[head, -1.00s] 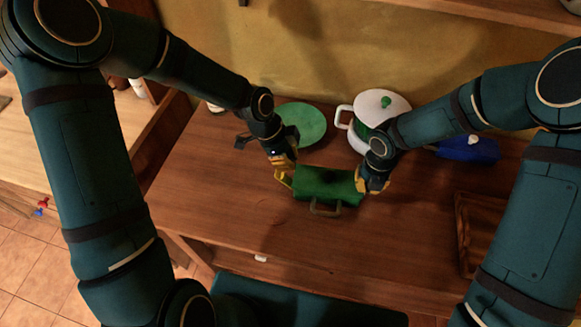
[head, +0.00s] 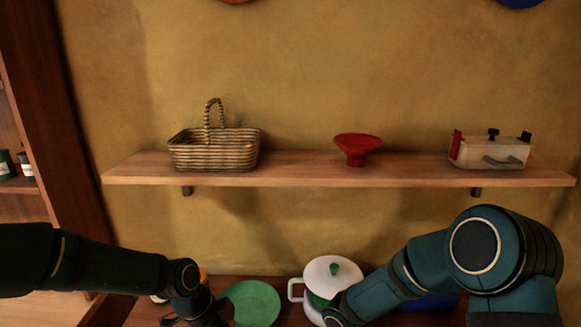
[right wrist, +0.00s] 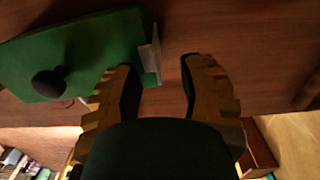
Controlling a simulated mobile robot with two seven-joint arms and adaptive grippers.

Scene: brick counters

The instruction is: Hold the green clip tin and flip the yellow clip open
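The green clip tin (right wrist: 85,48) lies at the left of the right wrist view, with a dark round knob (right wrist: 49,84) on it and a grey flap or handle (right wrist: 150,55) at its right end. My right gripper (right wrist: 156,64) is open beside that end. Its left finger is close to the grey piece; I cannot tell whether they touch. Bare brown wood shows between the fingers. I cannot make out the yellow clip in either current view.
On the counter below are a green plate (head: 251,303) and a white lidded pot (head: 331,274), close to my right arm.

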